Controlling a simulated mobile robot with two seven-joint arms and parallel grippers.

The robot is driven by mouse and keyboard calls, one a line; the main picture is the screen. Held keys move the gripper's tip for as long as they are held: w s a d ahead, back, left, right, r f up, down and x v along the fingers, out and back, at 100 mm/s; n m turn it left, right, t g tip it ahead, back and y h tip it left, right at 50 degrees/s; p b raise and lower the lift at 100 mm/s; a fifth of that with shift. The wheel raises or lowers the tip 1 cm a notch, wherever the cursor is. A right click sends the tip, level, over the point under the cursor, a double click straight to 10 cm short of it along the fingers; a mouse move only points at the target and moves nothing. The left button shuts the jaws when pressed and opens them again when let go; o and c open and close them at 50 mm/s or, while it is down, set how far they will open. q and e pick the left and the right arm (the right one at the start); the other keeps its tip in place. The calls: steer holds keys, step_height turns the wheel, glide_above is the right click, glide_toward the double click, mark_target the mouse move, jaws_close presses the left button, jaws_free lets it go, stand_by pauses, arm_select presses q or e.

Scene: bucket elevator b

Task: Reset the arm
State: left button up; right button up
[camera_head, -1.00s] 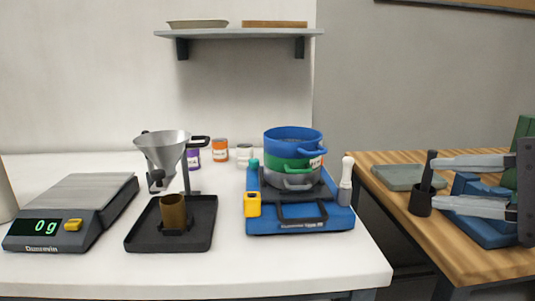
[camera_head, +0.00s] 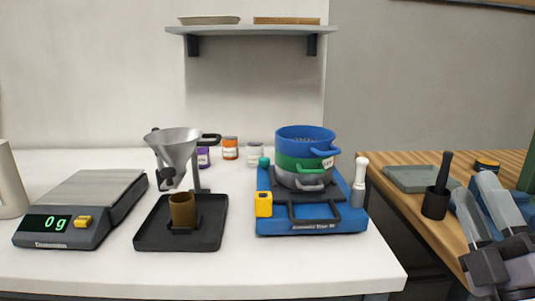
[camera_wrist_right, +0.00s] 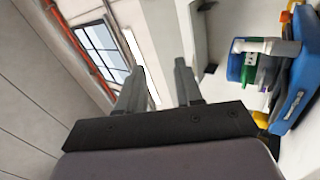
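My right gripper (camera_head: 473,186) is at the lower right of the head view, in front of the wooden table, with its fingers pointing up. In the right wrist view its two fingers (camera_wrist_right: 161,68) stand apart with nothing between them, so it is open and empty. My left gripper is in neither view.
The wooden table (camera_head: 405,208) holds a grey-green tray (camera_head: 407,179) and a black cup (camera_head: 435,204) near my right gripper. The white table (camera_head: 100,268) carries a scale (camera_head: 62,230) reading 0 g, a metal funnel (camera_head: 174,145) on a stand, and stacked blue, green and grey pots (camera_head: 305,140) on a blue base.

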step_height(320, 180, down, 22)
steer(key=s+d+m+g+h, duration=0.1)
steer(key=d+m+g+h, duration=0.3)
steer(key=m+g, duration=0.75)
steer(key=s+a+f+m+g+y, duration=0.15)
steer(key=s+a+f+g, duration=0.3)
steer(key=s+f, duration=0.45)
steer(key=s+a+f+m+g+y, duration=0.1)
steer(key=s+a+f+m+g, duration=0.25)
steer(key=s+f+g, duration=0.35)
steer(key=w+a+f+t+y, duration=0.2)
steer(key=w+a+f+t, duration=0.2)
steer(key=w+f+t, duration=0.3)
step_height(320, 180, up, 10)
steer(key=s+d+n+t+p, duration=0.1)
steer(key=p, duration=1.1)
steer(key=shift+s+d+f+p, duration=0.15)
steer(key=shift+s+p, duration=0.1)
steer(key=shift+p, duration=0.1)
